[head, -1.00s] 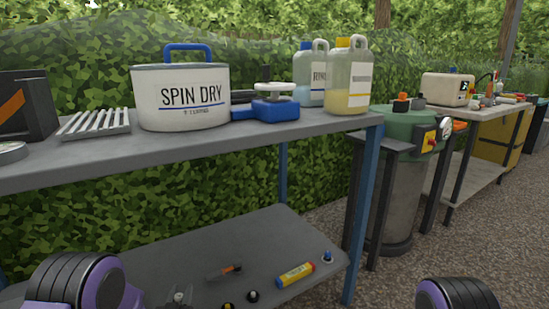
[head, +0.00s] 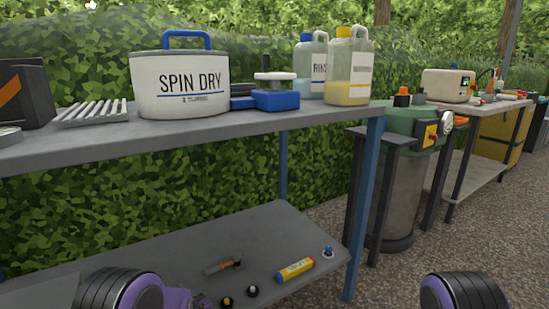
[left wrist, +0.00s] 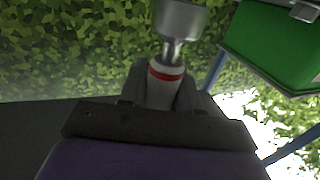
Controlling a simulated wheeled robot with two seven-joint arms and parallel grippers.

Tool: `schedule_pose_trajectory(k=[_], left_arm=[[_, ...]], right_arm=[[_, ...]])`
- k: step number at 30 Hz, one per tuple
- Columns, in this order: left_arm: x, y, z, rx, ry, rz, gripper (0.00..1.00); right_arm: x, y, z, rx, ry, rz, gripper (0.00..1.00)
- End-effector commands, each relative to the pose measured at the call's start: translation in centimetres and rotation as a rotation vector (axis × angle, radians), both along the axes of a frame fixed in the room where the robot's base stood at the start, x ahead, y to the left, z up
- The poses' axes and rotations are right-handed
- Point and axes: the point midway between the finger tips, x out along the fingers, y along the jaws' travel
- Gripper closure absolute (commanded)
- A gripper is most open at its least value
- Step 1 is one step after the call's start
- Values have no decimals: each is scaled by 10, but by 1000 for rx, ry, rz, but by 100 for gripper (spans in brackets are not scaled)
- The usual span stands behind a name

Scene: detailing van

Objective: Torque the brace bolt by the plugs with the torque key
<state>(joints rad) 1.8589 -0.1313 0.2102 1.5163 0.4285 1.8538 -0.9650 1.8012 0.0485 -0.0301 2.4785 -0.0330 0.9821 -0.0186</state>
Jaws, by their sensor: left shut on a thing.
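In the left wrist view my left gripper (left wrist: 161,92) is shut on a tool with a round metal head and a pale, red-banded neck, which looks like the torque key (left wrist: 180,22). Its lower part is hidden between the fingers. In the head view only my left arm shows at the bottom left; that gripper and the tool are not visible there. My right arm shows at the bottom right, its gripper out of frame. I cannot make out the brace bolt or identify the plugs for certain.
The lower shelf (head: 225,255) carries small black caps (head: 253,291), a yellow-red tube (head: 295,270), an orange-tipped tool (head: 222,267) and a blue-topped piece (head: 328,253). The spin dryer (head: 180,85) and jugs (head: 348,70) stand on the upper bench. A green box (left wrist: 275,45) is near the held tool.

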Motion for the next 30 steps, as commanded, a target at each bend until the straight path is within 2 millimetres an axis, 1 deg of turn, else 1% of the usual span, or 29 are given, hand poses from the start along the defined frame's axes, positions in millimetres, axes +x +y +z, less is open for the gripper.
schedule_pose_trajectory(k=[1, 4, 16, 30], left_arm=[[0, -1, -6, -2, -6, 70, 97], [-2, 2, -2, 0, 0, 134, 97], [-2, 2, -1, 2, 0, 129, 97], [-2, 3, -13, 2, 0, 128, 97]], right_arm=[[-4, 0, -10, 13, 38, 28, 39], [-9, 1, -10, 27, 78, 57, 39], [-9, 1, -9, 26, 77, 56, 39], [-9, 0, -17, 26, 76, 55, 39]])
